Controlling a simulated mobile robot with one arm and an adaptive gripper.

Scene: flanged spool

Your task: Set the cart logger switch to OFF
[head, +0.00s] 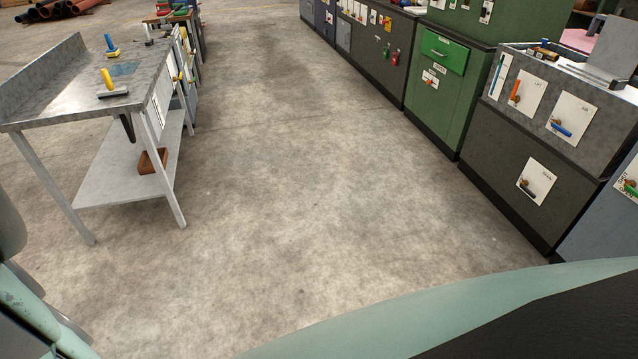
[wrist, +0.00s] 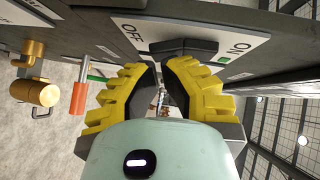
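In the wrist view, a pale plate (wrist: 137,30) with OFF at its left end and ON at its right end is mounted on a dark panel at the top. A dark switch piece (wrist: 186,47) sits between the two words, towards ON. My gripper (wrist: 162,66) has yellow ribbed fingers and points at this plate. Its fingertips are close together just below the dark piece. A narrow gap shows between the fingers. Whether they touch or grip the piece is unclear. No cart name is readable. The head view does not show my gripper.
Left of my gripper in the wrist view are a brass fitting (wrist: 45,92) and an orange handle (wrist: 79,97). In the head view, a metal workbench (head: 60,103) stands left, and green (head: 437,100) and grey cabinets (head: 505,140) line the right. The floor between is clear.

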